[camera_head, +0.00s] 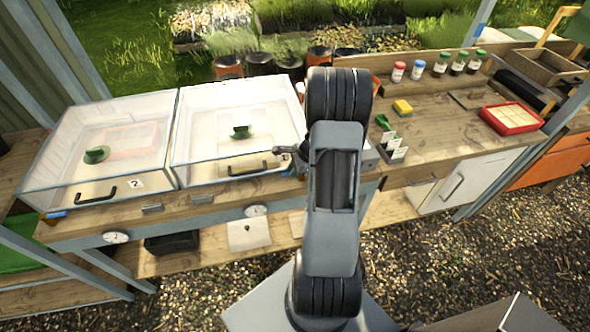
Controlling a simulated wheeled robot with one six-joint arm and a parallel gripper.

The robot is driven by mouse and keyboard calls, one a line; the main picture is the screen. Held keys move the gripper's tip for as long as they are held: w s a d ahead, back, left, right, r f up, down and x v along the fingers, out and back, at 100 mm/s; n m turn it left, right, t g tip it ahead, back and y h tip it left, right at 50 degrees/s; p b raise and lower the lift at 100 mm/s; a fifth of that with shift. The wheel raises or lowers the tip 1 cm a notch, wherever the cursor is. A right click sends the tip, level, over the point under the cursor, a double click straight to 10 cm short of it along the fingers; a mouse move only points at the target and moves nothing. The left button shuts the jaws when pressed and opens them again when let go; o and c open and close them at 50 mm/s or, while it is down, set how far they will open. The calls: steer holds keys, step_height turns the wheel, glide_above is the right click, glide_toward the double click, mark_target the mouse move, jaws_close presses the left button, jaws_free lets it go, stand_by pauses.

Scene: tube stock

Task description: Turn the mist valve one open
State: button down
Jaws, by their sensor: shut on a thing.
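My gripper (288,150) shows only in part, at the left of my arm's upper end, by the right front part of the right clear-lidded box. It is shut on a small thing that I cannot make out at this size. Mist valve one cannot be told apart in this view. It may be at the gripper or behind my arm, so I cannot tell its handle position.
The right clear-lidded box (230,178) and the left one (55,198) stand side by side on the bench, each with a black front handle. Round dials (255,210) sit on the bench front. Bottles (440,64) and a red tray (513,118) are at right.

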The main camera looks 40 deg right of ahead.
steer(key=n, duration=0.2)
steer(key=s+n+g+y+b, duration=0.1)
steer(key=shift+f+n+b, duration=0.15)
steer(key=shift+n+b, duration=0.15)
steer(key=shift+n, duration=0.1)
steer(key=n, duration=0.1)
steer(key=n+g, duration=0.1)
steer(key=shift+s+n+y+b, duration=0.3)
steer(key=shift+s+b, duration=0.05)
steer(key=shift+b, duration=0.05)
steer(key=n, duration=0.1)
steer(key=n+g, duration=0.1)
steer(key=shift+s+d+n+g+b, duration=0.15)
steer(key=shift+s+n+g+b, duration=0.15)
steer(key=shift+s+b, duration=0.05)
steer(key=shift+s+d+n+g+b, duration=0.2)
steer(key=shift+n+g, duration=0.2)
steer(key=shift+n, duration=0.55)
steer(key=shift+s+d+n+g+b, duration=0.15)
steer(key=shift+n+g, duration=0.25)
steer(key=shift+n, duration=0.55)
steer(key=c, duration=1.1)
jaws_free()
steer(key=shift+r, duration=0.2)
